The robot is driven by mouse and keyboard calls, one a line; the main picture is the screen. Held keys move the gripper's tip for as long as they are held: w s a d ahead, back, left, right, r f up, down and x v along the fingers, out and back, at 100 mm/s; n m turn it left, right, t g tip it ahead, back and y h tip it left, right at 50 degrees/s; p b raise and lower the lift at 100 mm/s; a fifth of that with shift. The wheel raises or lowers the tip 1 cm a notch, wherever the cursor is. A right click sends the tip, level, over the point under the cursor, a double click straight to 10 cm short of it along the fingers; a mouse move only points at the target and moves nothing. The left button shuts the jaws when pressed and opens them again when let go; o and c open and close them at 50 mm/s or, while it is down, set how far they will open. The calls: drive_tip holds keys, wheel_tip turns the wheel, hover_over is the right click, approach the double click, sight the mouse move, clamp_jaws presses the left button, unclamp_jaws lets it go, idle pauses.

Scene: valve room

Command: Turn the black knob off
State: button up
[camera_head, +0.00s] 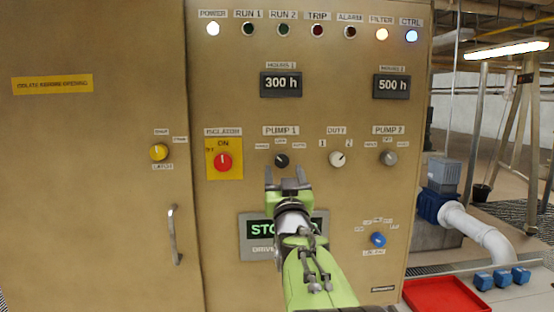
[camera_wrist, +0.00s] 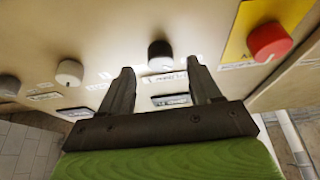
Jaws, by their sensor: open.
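The black knob (camera_head: 282,161) sits on the tan panel under the PUMP 1 label, with small position labels around it. In the wrist view the black knob (camera_wrist: 160,54) shows beyond the fingertips, roughly between them in the picture. My gripper (camera_head: 287,172) is open and empty, just below the black knob in the head view. Its two dark fingers also show in the wrist view (camera_wrist: 160,78), apart from each other. I cannot tell exactly how far the fingertips are from the panel. The knob's pointer direction is too small to tell.
A red isolator knob (camera_head: 223,162) on a yellow plate is left of the black knob. A white DUTY knob (camera_head: 337,159) and a grey PUMP 2 knob (camera_head: 388,158) are to the right. A blue knob (camera_head: 378,240) is lower right. A door handle (camera_head: 174,235) sticks out at left.

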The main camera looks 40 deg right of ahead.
sight(280, 163)
drive_tip(key=x, duration=0.3)
drive_tip(key=shift+w+p, duration=0.1)
drive_tip(key=shift+p, duration=0.25)
drive_tip(key=shift+c, duration=0.4)
drive_tip(key=c, duration=1)
drive_tip(key=shift+o, duration=0.2)
drive_tip(key=shift+m+b, duration=0.4)
drive_tip(key=shift+b, duration=0.05)
drive_tip(key=m+g+h+b, duration=0.1)
drive_tip(key=m+b, duration=0.1)
drive_tip(key=m+g+b, duration=0.1)
drive_tip(key=m, duration=0.2)
drive_tip(key=shift+w+a+f+g+h+b, duration=0.2)
drive_tip(key=shift+g+h+b, duration=0.1)
drive_tip(key=shift+h+b, duration=0.1)
drive_tip(key=shift+a+r+m+g+h+b, duration=0.15)
drive_tip(key=shift+m+g+b, duration=0.3)
drive_tip(key=shift+m, duration=0.65)
drive_tip(key=shift+d+r+m+g+h+b, duration=0.1)
drive_tip(key=shift+m+g+h+b, duration=0.3)
drive_tip(key=shift+m, duration=0.7)
drive_tip(key=shift+a+r+m+g+h+b, duration=0.1)
drive_tip(key=shift+m+g+b, duration=0.45)
drive_tip(key=shift+m, duration=0.55)
